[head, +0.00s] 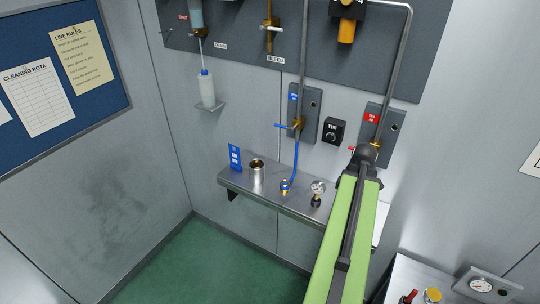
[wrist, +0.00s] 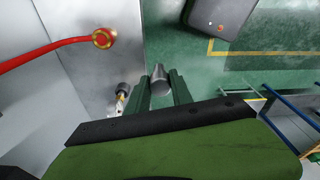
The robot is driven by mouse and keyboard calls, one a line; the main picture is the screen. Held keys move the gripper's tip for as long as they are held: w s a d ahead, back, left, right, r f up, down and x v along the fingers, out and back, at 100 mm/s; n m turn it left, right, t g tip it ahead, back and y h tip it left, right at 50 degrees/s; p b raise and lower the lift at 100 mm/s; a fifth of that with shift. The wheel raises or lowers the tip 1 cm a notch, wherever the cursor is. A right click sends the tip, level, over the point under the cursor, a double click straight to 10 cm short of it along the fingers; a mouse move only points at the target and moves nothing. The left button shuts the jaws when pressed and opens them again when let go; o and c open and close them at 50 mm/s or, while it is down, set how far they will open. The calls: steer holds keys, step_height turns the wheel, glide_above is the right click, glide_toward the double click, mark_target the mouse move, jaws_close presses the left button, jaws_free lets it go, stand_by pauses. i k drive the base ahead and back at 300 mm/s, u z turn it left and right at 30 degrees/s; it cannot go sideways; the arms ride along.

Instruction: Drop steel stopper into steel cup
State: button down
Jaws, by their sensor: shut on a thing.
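The steel cup (head: 257,174) stands upright on the left part of the metal shelf in the head view, its open mouth facing up. My gripper (wrist: 159,84) is shut on the steel stopper (wrist: 158,74), a grey cylinder between its two dark green fingers in the wrist view. In the head view my gripper (head: 366,154) is at the far end of my green arm, in front of the wall fittings, to the right of the cup and apart from it. The stopper cannot be made out clearly in the head view. I cannot identify the cup in the wrist view.
The shelf (head: 232,182) also holds a blue sign (head: 235,157), a blue-and-brass hose fitting (head: 285,188) and a pressure gauge (head: 318,188). A red hose (wrist: 50,53) with a brass end is left of my gripper in the wrist view.

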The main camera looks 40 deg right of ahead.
mark_target(257, 172)
steer(key=u, duration=0.2)
steer(key=i, duration=1.35)
steer(key=z, duration=0.1)
